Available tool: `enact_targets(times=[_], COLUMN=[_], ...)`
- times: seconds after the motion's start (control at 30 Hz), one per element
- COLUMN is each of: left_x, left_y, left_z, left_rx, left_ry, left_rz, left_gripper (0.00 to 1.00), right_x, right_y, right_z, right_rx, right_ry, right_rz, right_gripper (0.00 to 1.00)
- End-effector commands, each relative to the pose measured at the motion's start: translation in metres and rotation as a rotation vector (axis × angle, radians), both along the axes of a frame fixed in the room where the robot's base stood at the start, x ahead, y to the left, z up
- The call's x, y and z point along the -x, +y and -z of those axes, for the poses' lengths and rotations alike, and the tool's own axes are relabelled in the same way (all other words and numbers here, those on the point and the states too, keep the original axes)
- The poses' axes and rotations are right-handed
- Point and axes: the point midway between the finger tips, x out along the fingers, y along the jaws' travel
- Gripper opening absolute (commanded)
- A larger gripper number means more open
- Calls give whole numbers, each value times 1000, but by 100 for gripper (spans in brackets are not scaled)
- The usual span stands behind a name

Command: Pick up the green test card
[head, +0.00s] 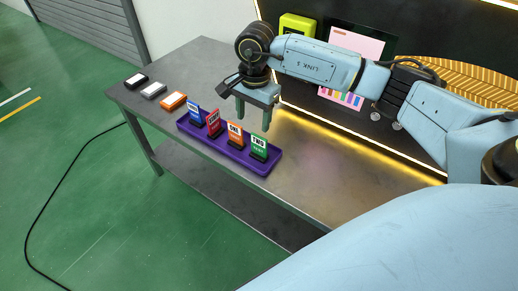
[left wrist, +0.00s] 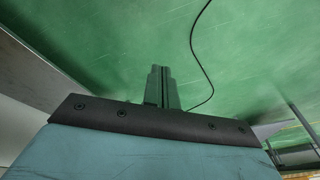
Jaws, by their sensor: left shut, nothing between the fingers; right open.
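The green test card (head: 259,147) stands upright at the right end of a purple tray (head: 205,148) on the grey table. Beside it in the tray, going left, stand an orange card (head: 235,134), a red card (head: 213,122) and a blue card (head: 195,112). My right gripper (head: 254,117) is open and points down, empty, above and behind the orange and green cards. It touches no card that I can see. My left gripper (left wrist: 160,82) shows in the left wrist view, shut and empty, over the green floor.
Black, grey and orange small boxes (head: 154,91) lie at the table's far left. A yellow-green box (head: 297,28) and a pink panel (head: 356,44) are at the dark back wall. The table (head: 325,180) is bare right of the tray. A black cable lies on the floor.

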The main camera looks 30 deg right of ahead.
Motion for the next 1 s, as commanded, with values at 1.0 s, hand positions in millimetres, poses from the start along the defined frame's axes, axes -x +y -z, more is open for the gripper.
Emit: enact_targets(times=[1.0], left_x=[1], left_y=[-33], left_z=[-89], left_rx=[60], left_ry=[-56], left_rz=[-2], left_gripper=[0], right_x=[3], right_y=[-15], right_z=[120], right_rx=[48], right_ry=[13], right_rz=[-2], right_gripper=[60])
